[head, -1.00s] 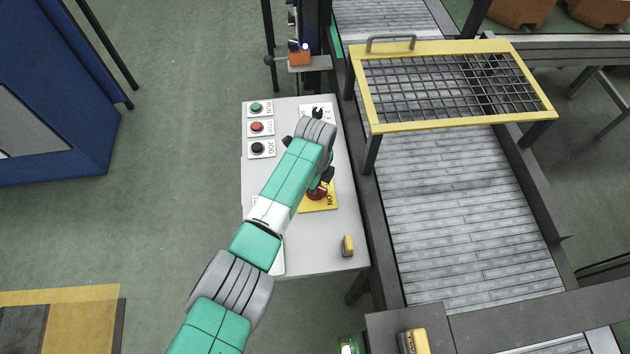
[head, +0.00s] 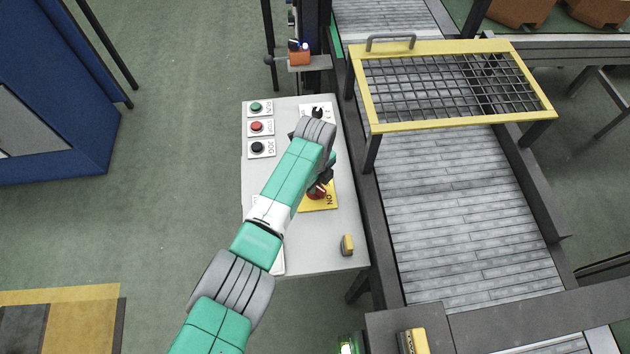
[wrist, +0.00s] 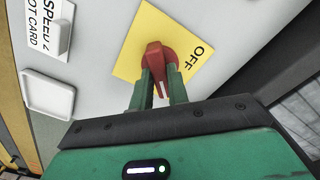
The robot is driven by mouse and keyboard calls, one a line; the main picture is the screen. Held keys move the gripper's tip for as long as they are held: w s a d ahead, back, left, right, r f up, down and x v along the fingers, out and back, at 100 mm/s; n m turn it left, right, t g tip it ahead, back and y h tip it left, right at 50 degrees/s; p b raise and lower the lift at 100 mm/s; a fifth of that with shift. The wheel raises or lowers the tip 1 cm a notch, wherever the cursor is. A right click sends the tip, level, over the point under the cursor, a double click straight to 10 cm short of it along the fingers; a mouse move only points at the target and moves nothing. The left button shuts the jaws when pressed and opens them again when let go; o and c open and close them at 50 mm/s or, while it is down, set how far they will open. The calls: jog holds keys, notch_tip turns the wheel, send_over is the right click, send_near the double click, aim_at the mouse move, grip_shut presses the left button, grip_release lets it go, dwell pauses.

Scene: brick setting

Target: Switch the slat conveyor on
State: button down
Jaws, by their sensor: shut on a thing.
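The slat conveyor (head: 460,220) runs down the right of the head view, a belt of grey slats. Beside it stands a light grey control panel (head: 300,245). On the panel is a red rotary switch (head: 317,194) on a yellow plate (head: 330,203) lettered ON in the head view. In the wrist view, the red switch (wrist: 172,60) sits on the yellow plate (wrist: 140,62), with OFF lettered to its right. My gripper (wrist: 160,80) is shut on the switch handle, one green finger on each side. My arm partly hides the switch in the head view.
Green, red and black push buttons (head: 257,128) line the panel's far left. A small yellow-and-black piece (head: 347,245) stands at its near right corner. A yellow-framed mesh guard (head: 455,85) spans the conveyor. In the wrist view, a SPEED card (wrist: 50,40) is at upper left.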

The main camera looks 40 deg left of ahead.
jog(key=c, duration=1.4)
grip_release()
jog(key=shift+o, duration=0.2)
notch_tip(320, 180, up, 8)
jog(key=shift+p, duration=1.15)
